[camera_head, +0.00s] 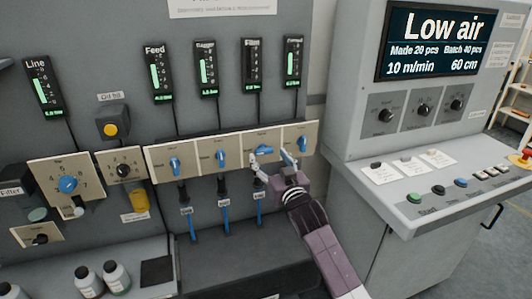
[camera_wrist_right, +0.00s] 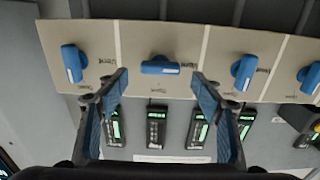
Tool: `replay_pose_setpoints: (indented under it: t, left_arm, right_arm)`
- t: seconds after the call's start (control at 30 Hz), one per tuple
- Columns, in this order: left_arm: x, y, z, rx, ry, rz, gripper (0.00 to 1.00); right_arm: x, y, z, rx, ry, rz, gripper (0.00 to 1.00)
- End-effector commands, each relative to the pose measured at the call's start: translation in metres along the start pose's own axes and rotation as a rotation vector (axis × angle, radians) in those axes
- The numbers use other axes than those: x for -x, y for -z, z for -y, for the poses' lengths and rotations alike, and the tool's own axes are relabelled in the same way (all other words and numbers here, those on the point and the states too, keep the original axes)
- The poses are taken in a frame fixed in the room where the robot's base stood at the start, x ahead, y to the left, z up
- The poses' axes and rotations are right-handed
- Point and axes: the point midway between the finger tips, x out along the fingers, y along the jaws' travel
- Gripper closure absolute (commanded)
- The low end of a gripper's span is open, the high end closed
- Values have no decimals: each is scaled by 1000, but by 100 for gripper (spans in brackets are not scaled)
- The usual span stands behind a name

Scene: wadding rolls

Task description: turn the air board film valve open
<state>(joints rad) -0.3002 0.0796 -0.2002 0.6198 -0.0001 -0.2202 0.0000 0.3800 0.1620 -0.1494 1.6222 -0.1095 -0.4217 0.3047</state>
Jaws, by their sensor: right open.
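The film valve (camera_head: 263,149) is a blue handle on the beige air board (camera_head: 240,153), third from the left. Its handle lies crosswise, while the other blue handles stand more upright. In the right wrist view the film valve (camera_wrist_right: 160,66) lies level, centred between my finger tips. My right gripper (camera_head: 270,157) is open and empty just in front of it; its spread fingers also show in the right wrist view (camera_wrist_right: 160,76). I see no grip on the handle; exact contact cannot be told. The film gauge (camera_head: 252,66) above shows no tall green bar. My left gripper is out of view.
Neighbouring valves (camera_head: 221,157) and (camera_head: 302,142) sit close on either side. Hoses (camera_head: 226,212) hang below the board. A console (camera_head: 420,175) with a "Low air" screen (camera_head: 440,38) stands at the right. Bottles (camera_head: 116,277) stand at lower left.

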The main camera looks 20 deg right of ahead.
Motion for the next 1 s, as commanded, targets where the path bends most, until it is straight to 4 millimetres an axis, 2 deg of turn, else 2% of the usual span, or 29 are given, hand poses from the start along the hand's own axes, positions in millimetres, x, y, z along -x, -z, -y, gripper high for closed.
replay_pose_setpoints:
  t: [0.1,0.3,0.67,1.0]
  left_arm:
    - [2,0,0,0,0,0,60]
    - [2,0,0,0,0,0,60]
    - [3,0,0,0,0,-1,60]
    - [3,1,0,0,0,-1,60]
  right_arm:
    - [-15,1,0,0,-1,0,39]
    - [-30,0,0,-1,-1,0,39]
    - [-33,0,0,0,0,0,39]
    - [-33,0,0,0,0,1,74]
